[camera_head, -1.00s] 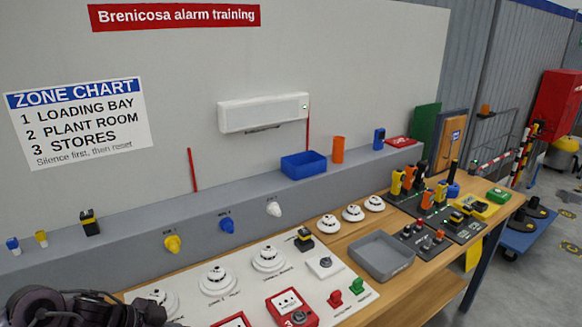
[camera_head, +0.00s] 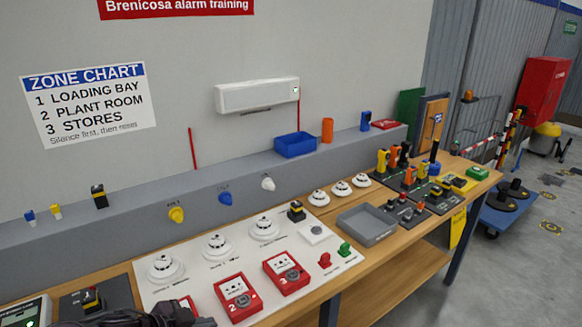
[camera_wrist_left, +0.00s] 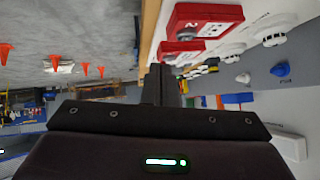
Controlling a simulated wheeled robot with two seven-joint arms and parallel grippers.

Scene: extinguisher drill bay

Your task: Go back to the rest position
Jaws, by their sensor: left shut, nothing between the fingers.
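My left gripper (camera_head: 190,318) is at the bottom edge of the head view, low at the left, by the front of the white alarm panel (camera_head: 205,285). It is dark and mostly cut off by the frame. In the left wrist view its fingers (camera_wrist_left: 161,82) are together with nothing between them, beside the bench edge. Red call points, one (camera_head: 237,297) numbered 2 and another (camera_head: 287,272), sit on the panel to its right. A third is partly hidden behind the gripper. My right gripper is not in view.
Smoke detectors (camera_head: 217,246) stand on the panel. A grey tray (camera_head: 367,227) and boards with several switches are further right on the wooden bench. A blue bin (camera_head: 295,145) sits on the grey ledge.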

